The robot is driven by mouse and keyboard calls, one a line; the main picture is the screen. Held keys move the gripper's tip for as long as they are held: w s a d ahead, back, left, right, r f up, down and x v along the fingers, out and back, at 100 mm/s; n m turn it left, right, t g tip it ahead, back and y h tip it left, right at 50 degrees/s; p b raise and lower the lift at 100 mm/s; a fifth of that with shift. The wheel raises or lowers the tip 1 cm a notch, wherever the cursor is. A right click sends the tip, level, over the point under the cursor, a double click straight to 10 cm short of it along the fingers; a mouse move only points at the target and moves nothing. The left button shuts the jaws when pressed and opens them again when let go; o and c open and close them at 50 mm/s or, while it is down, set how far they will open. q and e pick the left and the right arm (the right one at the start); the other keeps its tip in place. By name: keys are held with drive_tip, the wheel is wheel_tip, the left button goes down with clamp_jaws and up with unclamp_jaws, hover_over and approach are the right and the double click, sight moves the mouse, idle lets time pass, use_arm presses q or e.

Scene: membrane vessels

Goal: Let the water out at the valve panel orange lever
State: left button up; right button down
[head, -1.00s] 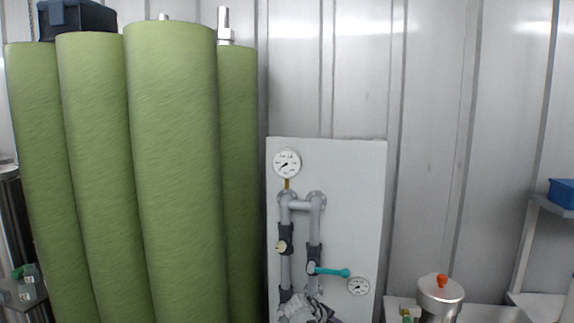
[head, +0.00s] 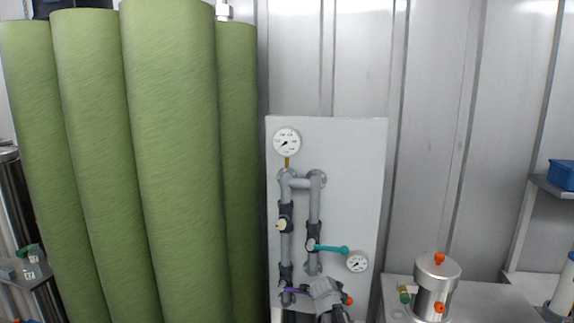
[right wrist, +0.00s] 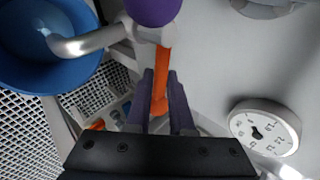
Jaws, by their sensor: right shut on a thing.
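The valve panel (head: 355,190) is a pale upright board with grey pipes, gauges and levers. The orange lever (right wrist: 161,72) runs between the two dark purple fingers of my right gripper (right wrist: 160,88), which is shut on it. In the head view, my grey right gripper (head: 325,292) is low at the panel and hides most of the lever. An orange end (head: 347,300) shows just to its right. My left gripper is in neither view.
A teal lever (head: 330,249) and a small gauge (head: 357,263) are above the right gripper. A purple lever (head: 292,290) is to its left. A blue bucket (right wrist: 40,50) is beside the gripper in the right wrist view. Tall green rolls (head: 175,160) stand left.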

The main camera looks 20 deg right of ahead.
drive_tip(key=n+y, duration=0.1)
drive_tip(key=w+d+n+t+y, duration=0.1)
drive_tip(key=n, duration=0.1)
drive_tip(key=shift+w+t, duration=0.15)
drive_tip(key=shift+t, duration=0.15)
drive_tip(key=c, duration=0.8)
unclamp_jaws()
drive_tip(key=p+v, duration=0.5)
drive_tip(key=v, duration=0.2)
drive_tip(key=shift+s+r, duration=0.25)
drive_tip(key=shift+r, duration=0.05)
drive_tip(key=shift+a+n, duration=0.1)
drive_tip(key=shift+n, duration=0.2)
